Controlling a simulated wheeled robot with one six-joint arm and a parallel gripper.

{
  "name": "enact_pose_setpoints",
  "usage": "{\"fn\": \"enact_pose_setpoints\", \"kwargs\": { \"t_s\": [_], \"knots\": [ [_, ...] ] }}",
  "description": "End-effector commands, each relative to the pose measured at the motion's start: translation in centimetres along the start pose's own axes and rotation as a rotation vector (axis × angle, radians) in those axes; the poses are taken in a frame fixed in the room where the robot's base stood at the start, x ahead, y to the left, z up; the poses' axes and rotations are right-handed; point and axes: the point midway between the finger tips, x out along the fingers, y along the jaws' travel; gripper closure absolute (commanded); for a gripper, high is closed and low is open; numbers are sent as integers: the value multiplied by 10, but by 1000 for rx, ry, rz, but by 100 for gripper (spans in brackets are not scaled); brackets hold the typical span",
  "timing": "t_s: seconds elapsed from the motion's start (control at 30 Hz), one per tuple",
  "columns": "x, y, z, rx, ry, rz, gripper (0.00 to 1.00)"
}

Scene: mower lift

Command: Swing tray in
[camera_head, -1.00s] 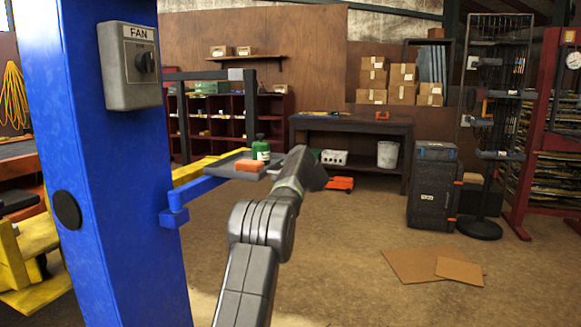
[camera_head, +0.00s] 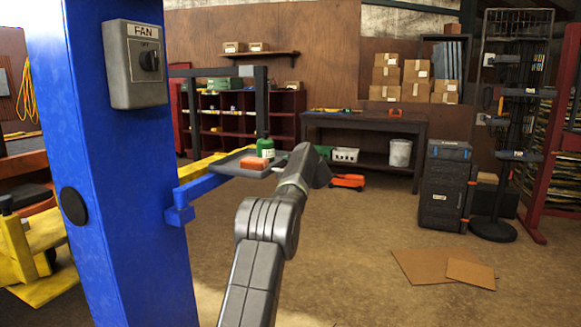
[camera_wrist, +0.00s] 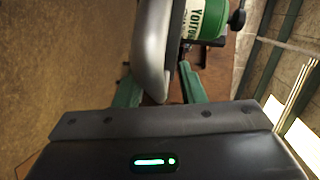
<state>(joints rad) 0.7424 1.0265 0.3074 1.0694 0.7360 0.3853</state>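The grey tray (camera_head: 238,158) sits on a blue swing arm (camera_head: 203,186) that juts right from the blue lift post (camera_head: 118,190). An orange block (camera_head: 255,163) and a green bottle with a white label (camera_head: 265,147) stand on the tray. My gripper (camera_head: 312,165) is at the tray's right end; my wrist hides its fingers in the head view. In the wrist view, the green fingers of my gripper (camera_wrist: 160,88) are spread, with the tray's rounded grey rim (camera_wrist: 156,50) between them. A gap shows beside the right finger. The bottle (camera_wrist: 205,22) is just beyond.
A grey FAN switch box (camera_head: 136,64) is on the post. Yellow lift parts (camera_head: 38,240) lie left of the post. A workbench (camera_head: 360,125), a black case (camera_head: 445,185) and a rack stand at the back. Cardboard sheets (camera_head: 440,268) lie on open floor at right.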

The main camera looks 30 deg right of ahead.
Motion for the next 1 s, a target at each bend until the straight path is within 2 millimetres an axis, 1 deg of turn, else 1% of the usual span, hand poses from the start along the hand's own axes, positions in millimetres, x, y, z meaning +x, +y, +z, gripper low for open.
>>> {"fn": "enact_pose_setpoints", "kwargs": {
  "t_s": [0.23,0.37,0.47,0.8,1.0],
  "knots": [
    [-4,0,-1,0,1,2,64],
    [-16,1,-2,1,2,3,64],
    [-30,1,-1,2,2,2,64],
    [-96,0,-1,1,2,1,64],
    [-126,0,0,1,0,1,64]
  ]
}}
